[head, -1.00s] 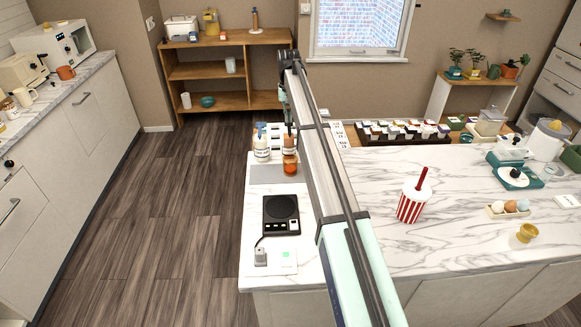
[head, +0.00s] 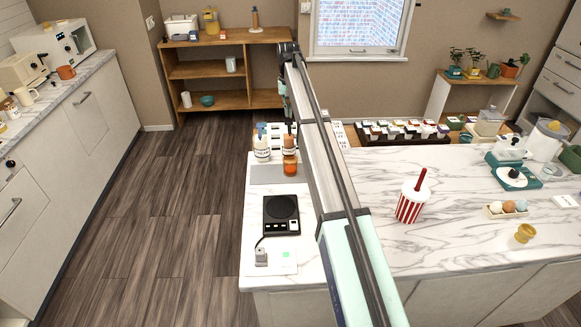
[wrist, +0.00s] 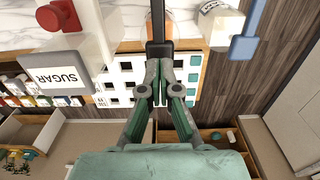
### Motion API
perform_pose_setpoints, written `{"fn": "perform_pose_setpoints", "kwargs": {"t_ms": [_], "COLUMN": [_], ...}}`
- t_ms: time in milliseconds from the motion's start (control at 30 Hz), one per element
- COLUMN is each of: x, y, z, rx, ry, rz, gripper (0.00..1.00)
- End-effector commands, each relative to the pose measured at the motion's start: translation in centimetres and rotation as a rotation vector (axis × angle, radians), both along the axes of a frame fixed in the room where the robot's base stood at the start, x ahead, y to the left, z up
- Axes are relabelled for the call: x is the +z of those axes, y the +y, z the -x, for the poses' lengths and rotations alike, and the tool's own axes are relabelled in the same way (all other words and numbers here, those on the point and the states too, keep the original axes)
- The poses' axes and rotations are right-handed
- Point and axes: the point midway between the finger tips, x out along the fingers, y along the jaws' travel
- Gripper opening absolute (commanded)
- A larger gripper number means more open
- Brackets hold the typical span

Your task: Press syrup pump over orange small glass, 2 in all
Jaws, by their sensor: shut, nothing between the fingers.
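In the head view, a brown syrup bottle (head: 289,145) with a pale label and a pump top stands at the far left end of the marble counter. The orange small glass (head: 290,168) stands directly in front of it, upright. My gripper (head: 288,118) is partly hidden by my arm and hangs above the bottle's pump. In the wrist view my gripper (wrist: 157,66) is shut and empty, its tips close to a dark pump head (wrist: 157,28). Orange-brown shows on both sides of that head. Whether the tips touch it I cannot tell.
A white bottle (head: 261,150) with a blue pump (wrist: 245,45) stands beside the brown one. A black scale (head: 281,214) and a striped cup (head: 410,203) stand on the counter.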

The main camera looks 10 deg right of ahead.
Motion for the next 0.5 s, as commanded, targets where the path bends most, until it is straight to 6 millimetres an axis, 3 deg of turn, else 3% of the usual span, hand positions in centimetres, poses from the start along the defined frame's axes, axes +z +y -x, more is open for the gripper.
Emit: {"fn": "perform_pose_setpoints", "kwargs": {"t_ms": [500], "x": [1.1], "y": [0.0], "z": [0.0], "rx": [0.0], "ry": [-0.001], "rz": [0.0], "gripper": [0.0]}}
